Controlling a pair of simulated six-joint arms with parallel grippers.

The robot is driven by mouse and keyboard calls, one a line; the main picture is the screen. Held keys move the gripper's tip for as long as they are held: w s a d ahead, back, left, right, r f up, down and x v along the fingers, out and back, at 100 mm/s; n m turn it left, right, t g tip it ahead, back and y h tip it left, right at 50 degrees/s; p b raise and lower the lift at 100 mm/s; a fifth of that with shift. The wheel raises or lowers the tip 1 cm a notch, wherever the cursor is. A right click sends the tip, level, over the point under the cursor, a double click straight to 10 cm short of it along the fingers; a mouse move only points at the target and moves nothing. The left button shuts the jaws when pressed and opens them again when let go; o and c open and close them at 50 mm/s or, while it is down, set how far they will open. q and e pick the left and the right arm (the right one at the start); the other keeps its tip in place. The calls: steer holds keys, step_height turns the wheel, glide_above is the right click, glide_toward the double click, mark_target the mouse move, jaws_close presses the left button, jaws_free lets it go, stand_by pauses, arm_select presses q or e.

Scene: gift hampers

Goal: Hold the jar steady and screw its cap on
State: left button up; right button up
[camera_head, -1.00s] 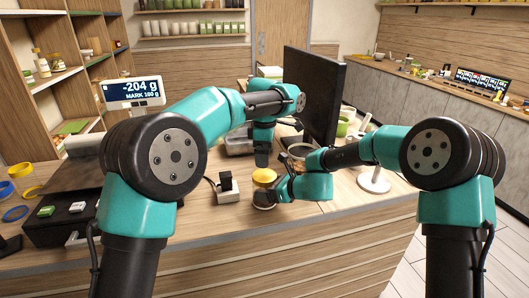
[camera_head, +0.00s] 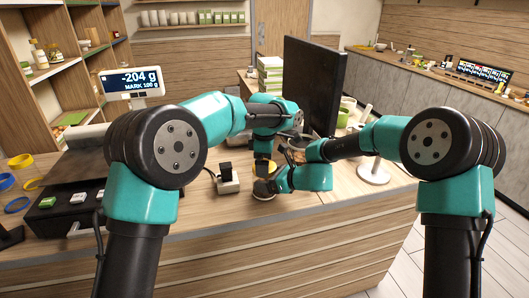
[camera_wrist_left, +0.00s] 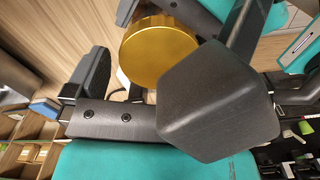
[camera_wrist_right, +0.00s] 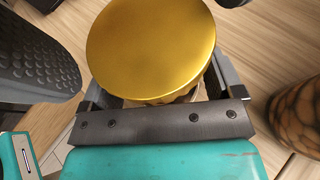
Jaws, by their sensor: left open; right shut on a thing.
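The gold cap (camera_wrist_right: 150,45) sits on top of the jar (camera_wrist_right: 175,97), whose body shows only as a strip under it in the right wrist view. I cannot tell how tightly it is seated. My right gripper (camera_head: 268,188) is shut on the jar at the counter. My left gripper (camera_head: 263,168) is open, above the jar and close to the cap. In the left wrist view the gold cap (camera_wrist_left: 158,55) shows between its dark fingers. In the head view, the left gripper hides much of the cap (camera_head: 272,165).
A small black-topped white device (camera_head: 228,180) stands left of the jar. A jar of brown pieces (camera_wrist_right: 300,112) stands to the right. A monitor (camera_head: 312,88) rises behind. A scale display (camera_head: 131,81) reads -204 g. The counter's front is clear.

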arm_select(q)
steer(key=shift+f, duration=0.55)
steer(key=c, duration=0.8)
steer(key=m, duration=0.6)
steer(key=shift+c, duration=0.2)
steer(key=o, duration=0.8)
steer(key=shift+o, duration=0.2)
